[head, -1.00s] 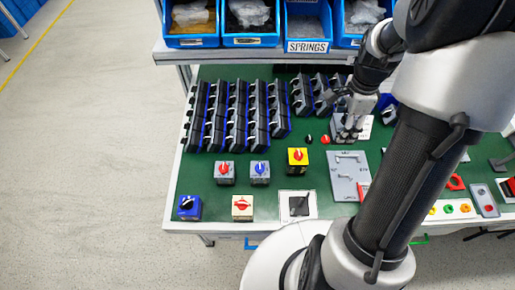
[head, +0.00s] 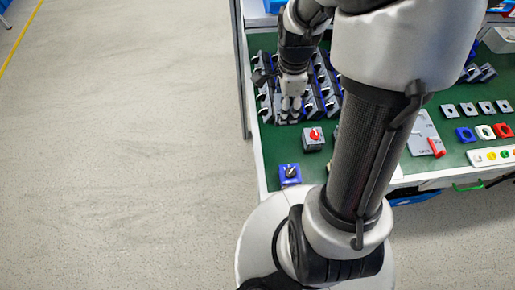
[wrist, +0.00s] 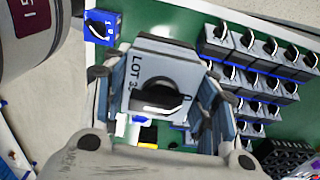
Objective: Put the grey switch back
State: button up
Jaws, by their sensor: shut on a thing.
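My gripper (wrist: 160,100) is shut on a grey switch (wrist: 160,68) with a black knob and "LOT 3" lettering, its jaws on both sides. In the head view my gripper (head: 290,112) is over the near end of the left rows of switches (head: 328,95); the held switch cannot be told apart there. In the wrist view several rows of grey switches with black knobs (wrist: 262,47) stand to the right of the held one. I cannot tell whether the held switch touches the bench.
A grey switch with a red knob (head: 313,140) and a blue switch (head: 290,173) stand nearer the front; a blue switch (wrist: 100,28) shows at upper left in the wrist view. Green bench top (head: 268,150) is bare along the left edge. My arm hides the bench middle.

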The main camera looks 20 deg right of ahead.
aim_at(278, 107)
notch_tip(278, 107, down, 20)
jog(key=b, duration=0.7)
jog(key=shift+a, duration=0.15)
jog(key=shift+f, duration=0.15)
jog(key=o, duration=1.3)
jog(key=a+r+n+p, duration=0.1)
jog(key=r, duration=0.5)
jog(key=r+n+p, duration=0.2)
jog(key=r, duration=0.5)
jog(key=a+r+n+t+p, duration=0.1)
jog(key=r, duration=0.6)
jog(key=shift+s+a+r+n, duration=0.1)
jog(key=shift+s+a+n, duration=0.15)
jog(key=shift+a+n, duration=0.1)
jog(key=s+a+r+n+t, duration=0.1)
jog(key=s+a+r+n, duration=0.3)
jog(key=s+r+n, duration=0.2)
jog(key=s+a+r+n+t, duration=0.2)
jog(key=s+a+r+n, duration=0.2)
jog(key=s+r+n, duration=0.3)
jog(key=shift+r+n+t, duration=0.3)
jog(key=shift+r+n, duration=0.65)
jog(key=shift+n, duration=0.8)
